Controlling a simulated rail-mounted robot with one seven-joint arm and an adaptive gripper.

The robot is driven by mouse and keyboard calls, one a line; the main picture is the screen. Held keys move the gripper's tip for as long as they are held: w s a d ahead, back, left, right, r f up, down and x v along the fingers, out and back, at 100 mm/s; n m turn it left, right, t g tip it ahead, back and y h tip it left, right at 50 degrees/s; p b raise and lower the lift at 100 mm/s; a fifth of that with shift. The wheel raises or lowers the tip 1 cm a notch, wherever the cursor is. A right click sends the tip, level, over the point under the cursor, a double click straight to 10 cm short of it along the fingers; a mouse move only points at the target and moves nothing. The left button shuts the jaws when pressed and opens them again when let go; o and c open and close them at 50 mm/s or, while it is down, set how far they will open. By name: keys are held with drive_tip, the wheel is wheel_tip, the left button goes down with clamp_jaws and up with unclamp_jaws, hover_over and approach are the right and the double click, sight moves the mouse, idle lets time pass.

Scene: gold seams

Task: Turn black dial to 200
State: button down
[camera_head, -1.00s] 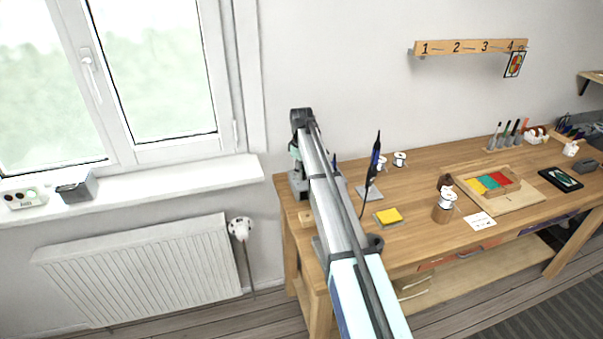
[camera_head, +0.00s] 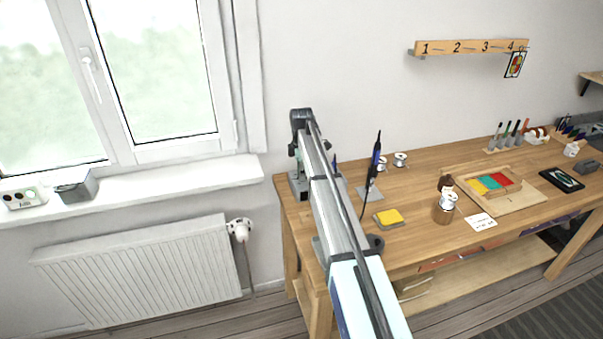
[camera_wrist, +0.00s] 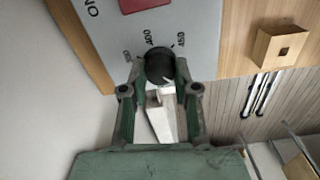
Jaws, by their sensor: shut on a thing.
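The black dial (camera_wrist: 159,66) sits on a light grey panel (camera_wrist: 185,18) in the wrist view. Numbers around it include 400 and 450, with a blurred one to the left. A thin pale mark shows near its lower right edge; I cannot tell the exact setting. My gripper (camera_wrist: 160,70) is shut on the dial, one finger on each side. A red part (camera_wrist: 140,4) and the letters "ON" show on the panel.
A soldering iron (camera_head: 375,160) stands upright in its holder right of my arm. A yellow sponge (camera_head: 389,217) lies nearer the front. A wooden block (camera_wrist: 282,47) shows beside the panel.

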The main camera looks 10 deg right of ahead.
drive_tip(key=shift+s, duration=0.1)
idle(0.3)
drive_tip(key=c, duration=0.9)
unclamp_jaws()
drive_tip(key=shift+o, duration=0.2)
wheel_tip(320, 180, up, 12)
